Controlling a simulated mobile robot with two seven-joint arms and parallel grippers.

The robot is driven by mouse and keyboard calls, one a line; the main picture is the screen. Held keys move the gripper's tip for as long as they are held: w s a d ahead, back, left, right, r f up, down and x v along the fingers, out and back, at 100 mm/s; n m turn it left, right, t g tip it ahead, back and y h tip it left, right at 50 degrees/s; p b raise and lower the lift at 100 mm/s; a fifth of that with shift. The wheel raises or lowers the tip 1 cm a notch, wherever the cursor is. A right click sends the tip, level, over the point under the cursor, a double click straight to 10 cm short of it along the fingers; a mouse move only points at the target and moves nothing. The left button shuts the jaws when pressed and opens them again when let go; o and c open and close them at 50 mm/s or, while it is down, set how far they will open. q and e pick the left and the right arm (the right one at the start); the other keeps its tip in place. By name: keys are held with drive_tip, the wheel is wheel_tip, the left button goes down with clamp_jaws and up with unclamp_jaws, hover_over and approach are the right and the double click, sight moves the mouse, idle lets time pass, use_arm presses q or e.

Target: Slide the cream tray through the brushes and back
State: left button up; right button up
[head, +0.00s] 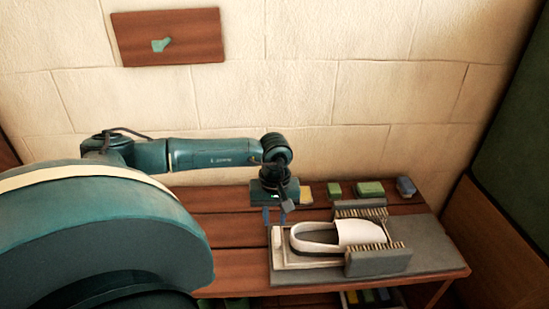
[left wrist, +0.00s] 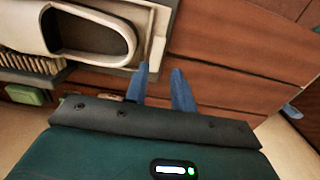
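The cream tray (head: 278,262) lies on a grey base board (head: 425,255) and carries a white slip-on shoe (head: 355,232). The shoe's toe end is between two grey brushes, a rear one (head: 360,212) and a front one (head: 378,263), with bristles facing inward. My left gripper (head: 275,217) points down at the tray's left end. In the left wrist view its two blue fingers (left wrist: 161,88) are apart with nothing clearly between them. One fingertip overlaps the corner of the tray (left wrist: 118,66); I cannot tell whether they touch. My right gripper is out of view.
Behind the brushes, a yellow block (head: 306,195), two green blocks (head: 370,189) and a blue-grey item (head: 406,187) stand on the wooden table (head: 225,232). A stone wall stands behind. The tabletop left of the tray is clear. A lower shelf holds coloured items (head: 367,297).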

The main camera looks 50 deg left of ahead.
use_arm(q)
drive_tip(key=shift+r+p, duration=0.55)
drive_tip(key=shift+r, duration=2.25)
